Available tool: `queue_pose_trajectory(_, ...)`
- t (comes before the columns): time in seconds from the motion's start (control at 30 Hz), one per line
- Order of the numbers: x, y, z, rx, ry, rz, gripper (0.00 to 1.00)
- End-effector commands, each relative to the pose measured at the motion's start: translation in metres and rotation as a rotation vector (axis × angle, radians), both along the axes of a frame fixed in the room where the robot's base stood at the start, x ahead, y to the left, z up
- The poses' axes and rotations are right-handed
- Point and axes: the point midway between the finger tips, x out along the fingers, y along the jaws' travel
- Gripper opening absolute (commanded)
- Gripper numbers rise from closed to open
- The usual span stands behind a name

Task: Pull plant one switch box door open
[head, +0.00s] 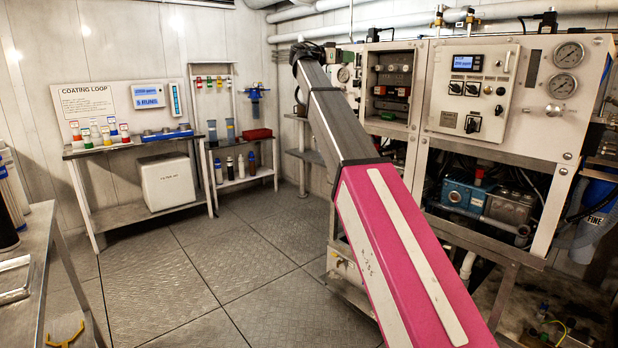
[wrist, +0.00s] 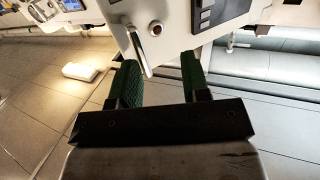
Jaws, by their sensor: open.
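My gripper (wrist: 160,64) is open in the wrist view, with green pads on its two fingers. A pale metal bar handle (wrist: 138,48) stands out from a white panel (wrist: 172,12). It shows just beyond the gap, nearer the left finger; I cannot tell whether they touch. In the head view my arm reaches to the left plant, and the dark end of my gripper (head: 304,56) is partly hidden behind it. The left plant's box (head: 392,84) shows dark and red parts inside. My arm hides much of that plant's left side, so the door's full outline is unclear.
The right plant's panel (head: 475,88) has a display and several knobs. A bench (head: 140,143) with bottles and a lower shelf stand along the back wall. A steel table (head: 40,232) is at the left edge. The floor (head: 200,275) between is clear.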

Motion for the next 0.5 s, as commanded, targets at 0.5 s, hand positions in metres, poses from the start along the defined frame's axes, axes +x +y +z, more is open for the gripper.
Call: queue_pose_trajectory(0.5, 0.006, -0.017, -0.098, 0.061, 0.185, 0.062, 0.36)
